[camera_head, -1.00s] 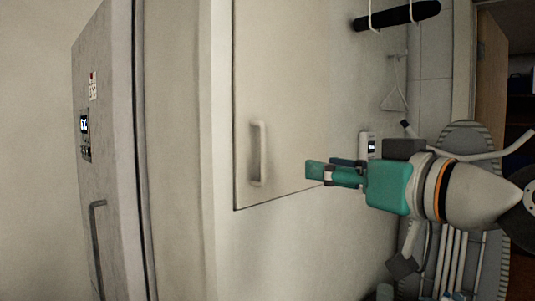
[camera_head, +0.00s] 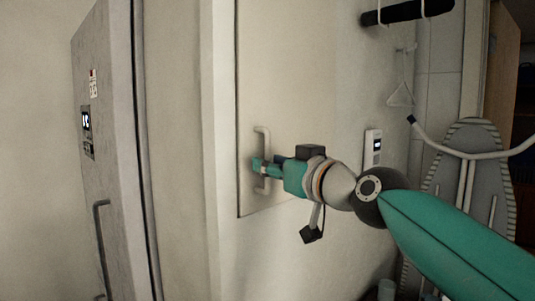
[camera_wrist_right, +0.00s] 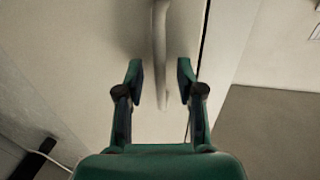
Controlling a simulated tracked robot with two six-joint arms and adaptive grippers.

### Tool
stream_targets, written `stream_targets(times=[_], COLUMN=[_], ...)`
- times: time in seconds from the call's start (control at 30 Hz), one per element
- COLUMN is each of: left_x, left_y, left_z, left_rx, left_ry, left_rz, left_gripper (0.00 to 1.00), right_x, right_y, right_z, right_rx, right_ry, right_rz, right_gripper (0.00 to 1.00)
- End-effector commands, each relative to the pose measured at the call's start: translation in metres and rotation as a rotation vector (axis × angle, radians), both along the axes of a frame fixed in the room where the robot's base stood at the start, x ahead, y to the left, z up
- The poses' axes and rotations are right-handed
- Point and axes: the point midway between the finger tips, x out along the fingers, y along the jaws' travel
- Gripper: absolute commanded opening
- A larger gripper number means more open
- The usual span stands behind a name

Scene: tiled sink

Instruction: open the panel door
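The panel door (camera_head: 290,95) is a pale flat panel in the wall in the camera_head view, and it looks closed. Its white bar handle (camera_head: 263,138) runs up and down. My right gripper (camera_head: 261,166), green, is at the lower part of the handle and hides some of it. In the right wrist view, the handle (camera_wrist_right: 160,45) reaches between the two fingers of the right gripper (camera_wrist_right: 160,80). The fingers are apart, with a visible gap on each side of the bar. My left gripper is not in view.
A grey cabinet door (camera_head: 108,170) with a small display stands at left. A white wall device (camera_head: 373,148), a hanger (camera_head: 401,90) and a black roll (camera_head: 407,12) are on the wall at right. An ironing board (camera_head: 470,150) leans beyond my right arm.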

Motion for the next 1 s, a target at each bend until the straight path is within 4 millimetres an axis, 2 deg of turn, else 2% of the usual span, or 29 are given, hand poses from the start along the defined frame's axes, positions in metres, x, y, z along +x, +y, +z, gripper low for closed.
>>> stream_targets(times=[0.2,0.5,0.73,1.0], left_x=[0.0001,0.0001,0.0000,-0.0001], left_y=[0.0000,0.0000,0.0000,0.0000], left_z=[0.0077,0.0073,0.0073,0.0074], left_rx=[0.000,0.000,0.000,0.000], left_ry=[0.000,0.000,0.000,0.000], left_rz=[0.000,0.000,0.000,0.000], left_gripper=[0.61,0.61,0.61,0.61], right_x=[0.0141,0.0151,0.0150,0.0150], right_y=[0.0086,0.0090,0.0088,0.0087], right_z=[0.0006,-0.0001,0.0000,0.0001], right_rx=[0.000,0.000,0.001,0.001], right_ry=[0.000,-0.001,-0.001,-0.001], right_rz=[-0.001,-0.002,-0.002,-0.002], right_gripper=[0.37,0.37,0.00,0.00])
